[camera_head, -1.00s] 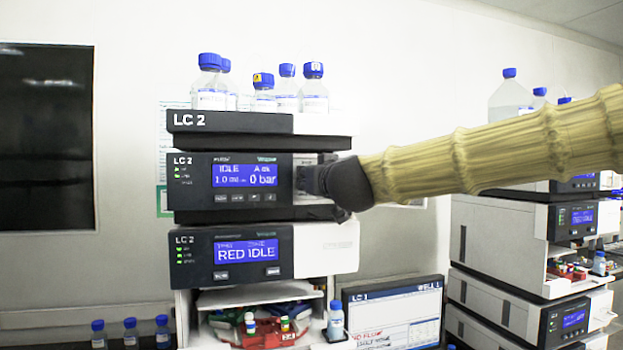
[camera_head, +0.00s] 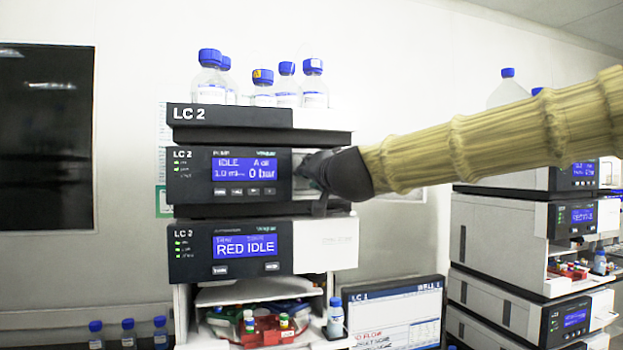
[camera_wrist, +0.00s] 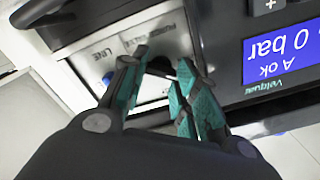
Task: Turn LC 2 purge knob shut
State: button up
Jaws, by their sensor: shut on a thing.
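The LC 2 pump module (camera_head: 190,198) stands in the stack on the left; its screen reads IDLE, A ok, 0 bar. Its light valve panel (camera_wrist: 103,55) shows in the wrist view, with lettering for the purge valve and line. My gripper (camera_wrist: 163,63) has its teal-padded fingers on either side of the dark purge knob (camera_wrist: 160,67) and is shut on it. The fingers cover much of the knob, so its angle cannot be told. In the head view, my gripper (camera_head: 318,170) reaches the panel from the right and hides the knob.
Blue-capped bottles (camera_head: 263,93) stand on the top tray. The lower module (camera_head: 325,243) reads RED IDLE, with an open vial bay (camera_head: 265,325) beneath it. A monitor (camera_head: 395,312) stands at the lower right, and another stack (camera_head: 500,240) stands farther right.

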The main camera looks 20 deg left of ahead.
jog(key=m+b, duration=0.2)
jog(key=m, duration=0.3)
jog(key=shift+d+f+m, duration=0.1)
jog(key=shift+f+m, duration=0.05)
jog(key=shift+m, duration=0.25)
jog(key=m+b, duration=0.2)
jog(key=m, duration=0.2)
jog(key=shift+m, duration=0.4)
jog(key=o, duration=0.7)
jog(key=shift+o, duration=0.2)
jog(key=v, duration=1.2)
